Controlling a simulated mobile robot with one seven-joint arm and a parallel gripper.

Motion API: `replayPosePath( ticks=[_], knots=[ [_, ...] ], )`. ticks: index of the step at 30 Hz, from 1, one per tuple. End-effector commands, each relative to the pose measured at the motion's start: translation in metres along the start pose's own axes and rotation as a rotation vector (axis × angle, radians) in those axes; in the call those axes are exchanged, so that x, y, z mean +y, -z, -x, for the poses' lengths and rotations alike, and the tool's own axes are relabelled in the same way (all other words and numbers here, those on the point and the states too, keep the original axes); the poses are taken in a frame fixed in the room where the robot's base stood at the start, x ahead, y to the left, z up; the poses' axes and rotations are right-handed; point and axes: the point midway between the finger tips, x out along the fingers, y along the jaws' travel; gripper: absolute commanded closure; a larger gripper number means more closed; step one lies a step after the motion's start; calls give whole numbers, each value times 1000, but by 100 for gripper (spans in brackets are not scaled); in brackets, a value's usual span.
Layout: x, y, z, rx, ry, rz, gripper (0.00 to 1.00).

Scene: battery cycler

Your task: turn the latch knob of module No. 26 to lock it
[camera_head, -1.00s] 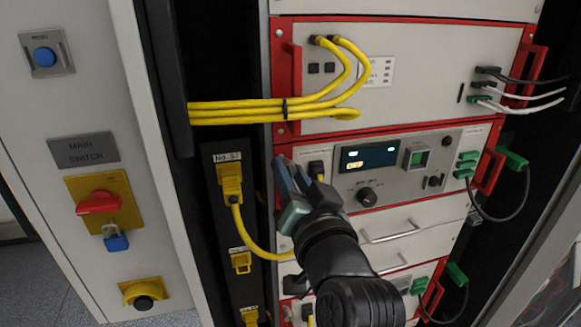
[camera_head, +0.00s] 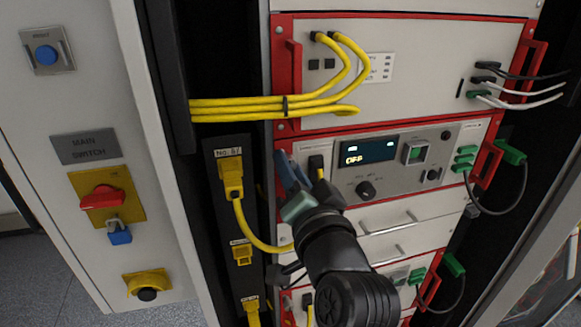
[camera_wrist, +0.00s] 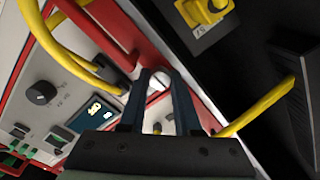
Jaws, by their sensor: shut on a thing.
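The module (camera_head: 410,178) with a dark display reading "OFF" sits mid-rack between red-edged panels. I cannot read a No. 26 label on it. The latch knob (camera_wrist: 158,82) is a small, pale, round slotted head near the module's red handle, seen in the wrist view. My gripper (camera_wrist: 161,76) has its two dark fingers on either side of the knob and is shut on it. In the head view my gripper (camera_head: 288,165) reaches the module's left edge, and its fingers hide the knob there.
A yellow plug (camera_head: 231,178) and its yellow cable hang close left of my gripper. A bundle of yellow cables (camera_head: 255,108) crosses above. A red main switch (camera_head: 102,197) is far left.

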Motion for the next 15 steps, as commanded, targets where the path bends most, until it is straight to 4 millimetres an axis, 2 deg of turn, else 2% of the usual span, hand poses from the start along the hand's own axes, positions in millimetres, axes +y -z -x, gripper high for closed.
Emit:
replayPosePath(
  ticks=[2, 3, 8, 15],
  knots=[
    [0, 0, 0, 1, 1, -2, 100],
    [0, 0, 0, 1, 1, -1, 67],
    [0, 0, 0, 1, 1, -1, 38],
    [0, 0, 0, 0, 0, 0, 38]
  ],
)
